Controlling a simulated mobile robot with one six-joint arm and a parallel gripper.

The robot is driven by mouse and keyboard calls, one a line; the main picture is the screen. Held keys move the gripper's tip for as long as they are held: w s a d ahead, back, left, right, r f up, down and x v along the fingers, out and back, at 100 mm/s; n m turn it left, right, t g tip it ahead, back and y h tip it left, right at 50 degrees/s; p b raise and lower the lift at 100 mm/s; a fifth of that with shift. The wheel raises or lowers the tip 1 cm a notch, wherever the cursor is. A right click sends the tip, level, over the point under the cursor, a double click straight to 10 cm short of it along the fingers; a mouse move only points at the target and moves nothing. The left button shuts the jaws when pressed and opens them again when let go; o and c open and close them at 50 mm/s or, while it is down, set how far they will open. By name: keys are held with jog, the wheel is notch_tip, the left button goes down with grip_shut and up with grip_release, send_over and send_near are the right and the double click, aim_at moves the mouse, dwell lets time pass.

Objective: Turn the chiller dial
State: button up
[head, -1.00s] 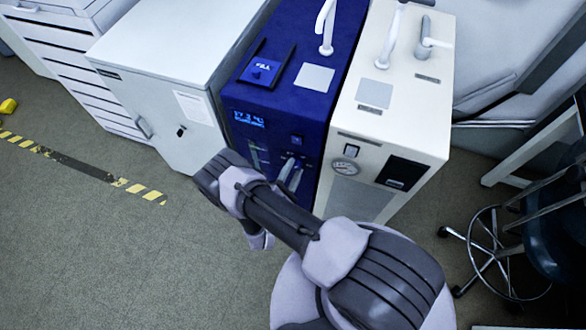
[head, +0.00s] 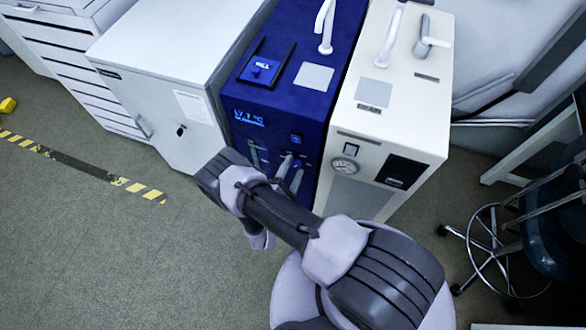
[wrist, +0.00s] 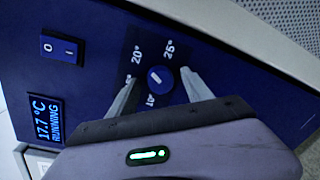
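The blue chiller (head: 300,30) stands between a grey cabinet and a white unit. Its dial (wrist: 160,79) is a small round blue knob with a short white mark, on the front panel in the wrist view. Labels for 20° and 25° show around it; a label at its left is partly covered by a finger. My gripper (wrist: 158,76) is open, with one pale finger on each side of the dial and visible gaps. In the head view the fingers of my gripper (head: 289,169) are at the chiller's front. The display (wrist: 49,119) reads 17.7 °C RUNNING.
A rocker switch (wrist: 59,48) is on the panel near the dial. The white unit (head: 405,110) with a gauge stands at right, the grey cabinet (head: 165,60) at left. A wheeled stool (head: 500,250) is at far right.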

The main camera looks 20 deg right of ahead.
jog(key=p+v, duration=0.3)
jog(key=v, duration=1.4)
jog(key=shift+s+p, duration=0.2)
jog(key=shift+p, duration=0.15)
jog(key=shift+a, duration=0.1)
jog(key=w+d+r+m+g+y, duration=0.15)
jog(key=r+m+g, duration=0.5)
jog(key=r, duration=0.75)
jog(key=w+d+r+m+g, duration=0.15)
jog(key=r+m+g, duration=0.5)
jog(key=r, duration=0.75)
jog(key=s+d+r+m+t+y, duration=0.2)
jog(key=s+r+m+y, duration=0.2)
jog(key=r, duration=0.7)
jog(key=s+d+r+m+t+y, duration=0.2)
jog(key=s+r+m+t+y, duration=0.1)
jog(key=r+y, duration=0.4)
notch_tip(320, 180, up, 4)
jog(key=shift+s+f+m+t, duration=0.1)
jog(key=shift+s+m+t, duration=0.2)
jog(key=shift+s+m, duration=0.35)
